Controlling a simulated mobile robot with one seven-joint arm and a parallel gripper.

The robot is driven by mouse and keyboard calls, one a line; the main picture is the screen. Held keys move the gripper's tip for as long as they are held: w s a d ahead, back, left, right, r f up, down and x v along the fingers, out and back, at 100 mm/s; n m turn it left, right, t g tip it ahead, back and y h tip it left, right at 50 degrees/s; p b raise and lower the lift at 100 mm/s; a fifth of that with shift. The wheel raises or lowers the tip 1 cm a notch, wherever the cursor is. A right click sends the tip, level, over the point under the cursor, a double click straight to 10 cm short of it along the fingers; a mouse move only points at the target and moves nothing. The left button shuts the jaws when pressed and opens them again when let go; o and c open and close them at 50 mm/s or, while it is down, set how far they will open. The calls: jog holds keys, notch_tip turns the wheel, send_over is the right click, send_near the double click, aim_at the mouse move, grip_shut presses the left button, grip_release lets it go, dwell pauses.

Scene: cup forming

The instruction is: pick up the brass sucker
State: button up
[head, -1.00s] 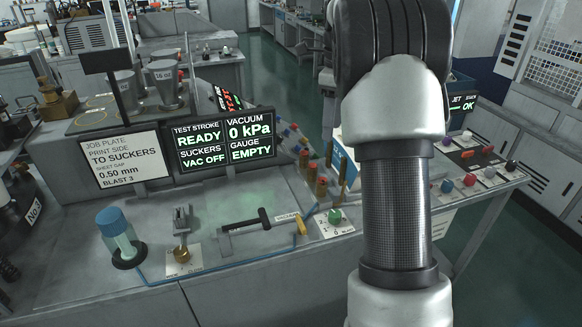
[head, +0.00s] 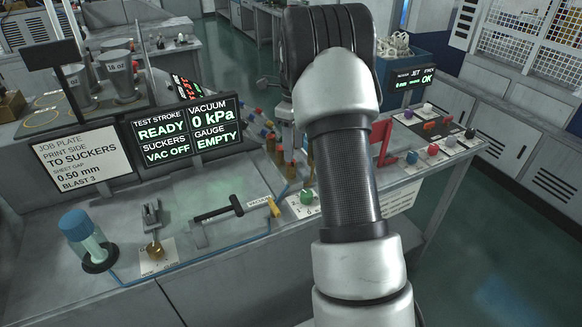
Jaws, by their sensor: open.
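My arm (head: 345,185) fills the middle of the head view and hides part of the bench behind it. My gripper is not visible. A small brass piece (head: 155,250) sits on a pale label card at the bench's front left, with a grey forked metal part (head: 151,217) standing above it. I cannot tell for sure whether this brass piece is the sucker. Some brass-coloured posts with red parts (head: 280,157) stand just left of my arm, partly hidden by it.
A blue-capped jar (head: 86,235) stands left of the card. A black T-handle (head: 218,208) and a green knob (head: 307,196) lie to its right. Screens (head: 185,133) stand behind. A red bracket (head: 381,142) and coloured knobs (head: 433,149) are right of my arm.

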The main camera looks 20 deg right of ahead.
aim_at(291, 169)
jog(key=f, duration=0.5)
jog(key=shift+a+p, duration=0.3)
jog(key=shift+a, duration=0.05)
jog(key=shift+c, duration=0.4)
jog(key=c, duration=1)
